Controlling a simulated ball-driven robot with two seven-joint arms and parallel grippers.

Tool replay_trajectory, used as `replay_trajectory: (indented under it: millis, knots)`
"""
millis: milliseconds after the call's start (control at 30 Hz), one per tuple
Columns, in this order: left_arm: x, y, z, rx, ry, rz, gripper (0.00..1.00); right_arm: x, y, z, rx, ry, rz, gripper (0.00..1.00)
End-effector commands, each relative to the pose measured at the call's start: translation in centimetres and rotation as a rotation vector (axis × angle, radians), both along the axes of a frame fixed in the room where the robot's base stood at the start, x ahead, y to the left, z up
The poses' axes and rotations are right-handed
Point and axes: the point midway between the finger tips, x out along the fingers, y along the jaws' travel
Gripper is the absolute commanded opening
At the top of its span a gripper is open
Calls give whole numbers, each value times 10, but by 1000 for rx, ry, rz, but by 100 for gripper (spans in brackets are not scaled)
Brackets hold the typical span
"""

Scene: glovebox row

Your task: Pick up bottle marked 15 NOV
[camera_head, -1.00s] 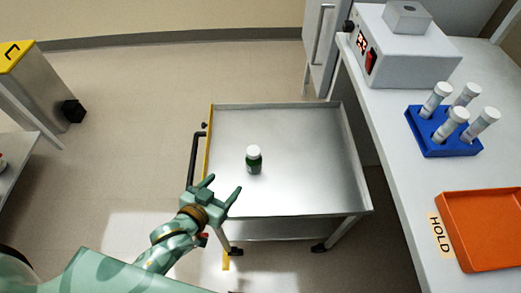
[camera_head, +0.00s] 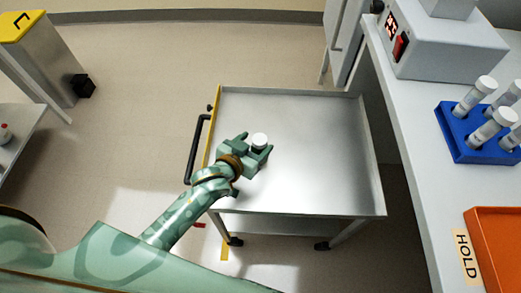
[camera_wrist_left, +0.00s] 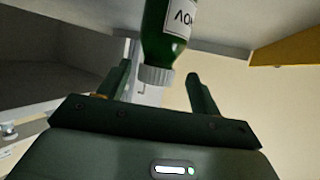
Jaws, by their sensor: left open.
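A green bottle with a white cap (camera_head: 260,139) stands upright on the grey metal cart (camera_head: 320,150). In the head view its body is mostly hidden by my left gripper (camera_head: 256,147), whose fingers reach to either side of it. In the left wrist view the bottle (camera_wrist_left: 154,32) appears upside down, with its ribbed cap between the open fingers (camera_wrist_left: 159,75). Part of its white label shows letters that look like "NOV"; the rest of the label is out of view. A gap shows beside the cap. My right gripper is not in view.
The cart has a raised rim and a dark handle (camera_head: 196,150) at its left; its top is otherwise clear. On the right bench are a blue rack (camera_head: 470,147) of capped tubes, an orange tray (camera_head: 495,245) marked HOLD, and a device with a display (camera_head: 440,48).

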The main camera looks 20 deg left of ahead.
Motion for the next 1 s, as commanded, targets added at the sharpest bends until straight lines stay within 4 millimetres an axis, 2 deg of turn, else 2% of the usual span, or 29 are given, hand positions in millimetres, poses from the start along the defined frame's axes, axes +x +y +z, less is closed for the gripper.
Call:
replay_trajectory:
  millis: [33,133,300,500,700,1000]
  knots:
    - [7,-4,-13,-2,3,0,64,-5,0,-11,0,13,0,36]
    - [20,-9,-24,1,5,-1,64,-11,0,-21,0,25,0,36]
    - [34,-12,-24,0,2,-1,64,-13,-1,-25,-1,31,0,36]
    - [35,-12,-22,0,1,-1,64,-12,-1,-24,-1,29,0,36]
    - [35,-12,-22,0,1,-1,12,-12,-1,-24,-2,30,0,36]
    - [35,-12,-20,0,0,-1,12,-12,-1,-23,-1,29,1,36]
